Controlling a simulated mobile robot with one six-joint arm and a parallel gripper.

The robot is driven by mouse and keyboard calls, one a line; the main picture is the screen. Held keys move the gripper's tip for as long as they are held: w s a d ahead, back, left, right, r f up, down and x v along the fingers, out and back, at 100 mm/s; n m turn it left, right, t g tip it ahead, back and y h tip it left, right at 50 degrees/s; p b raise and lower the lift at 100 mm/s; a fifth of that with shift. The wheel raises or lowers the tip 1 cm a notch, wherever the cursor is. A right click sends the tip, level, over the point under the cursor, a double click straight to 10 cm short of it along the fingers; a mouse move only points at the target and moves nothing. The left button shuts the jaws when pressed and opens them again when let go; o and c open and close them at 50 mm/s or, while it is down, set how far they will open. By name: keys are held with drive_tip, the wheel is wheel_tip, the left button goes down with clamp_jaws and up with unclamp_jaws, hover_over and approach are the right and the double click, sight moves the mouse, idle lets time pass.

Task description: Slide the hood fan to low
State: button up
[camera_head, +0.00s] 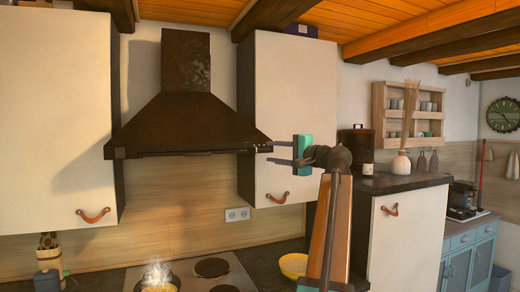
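The range hood (185,120) is dark brown and tapered. It hangs over the stove between two white wall cabinets. Its front lip runs level along the bottom, and a few small light marks show near the lip's right end. The fan slider and its setting are too small and dark to tell. My gripper (268,154) points left at the right end of the lip. Its two thin grey fingers are apart, one above the other, with nothing visible between them. I cannot tell whether a fingertip touches the hood.
The right wall cabinet (291,115) with a leather pull (277,198) is close behind my gripper. Below are the stove (190,275), a steaming pan (158,281) and a yellow bowl (293,265). A dark counter (400,182) with a canister and vase stands at right.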

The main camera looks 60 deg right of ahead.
sight(258, 150)
drive_tip(key=shift+p+x, duration=1)
drive_tip(key=shift+x, duration=2.45)
clamp_jaws()
